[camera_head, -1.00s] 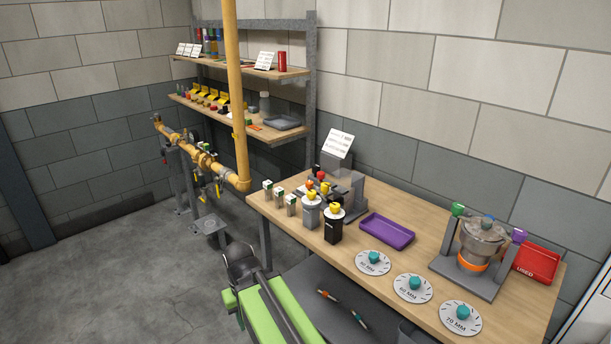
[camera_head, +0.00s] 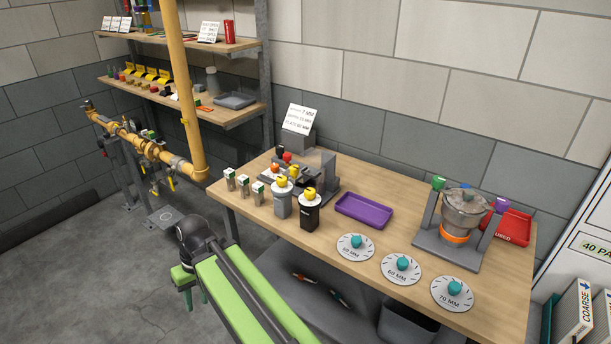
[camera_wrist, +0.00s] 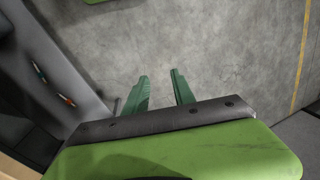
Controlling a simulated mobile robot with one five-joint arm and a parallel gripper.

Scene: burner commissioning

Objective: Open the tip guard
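I cannot tell for certain which part is the tip guard. A dark grey fixture (camera_head: 322,177) with red, orange and yellow knobs stands at the back left of the wooden table; its small parts are hard to make out. A metal vessel in a grey stand (camera_head: 462,215) is at the table's right, with green and purple knobs on its posts. My gripper (camera_wrist: 160,88) shows two green fingers apart with nothing between them, pointing over the bare floor. In the head view its fingers (camera_head: 187,287) hang low, left of the table and away from everything on it.
On the wooden table (camera_head: 405,217) are a purple tray (camera_head: 363,210), a red tray (camera_head: 513,228), two knobbed canisters (camera_head: 310,210) and dials (camera_head: 356,247). Yellow piping (camera_head: 186,100) stands at the left before the shelves (camera_head: 180,50). Open floor (camera_head: 90,290) lies front left.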

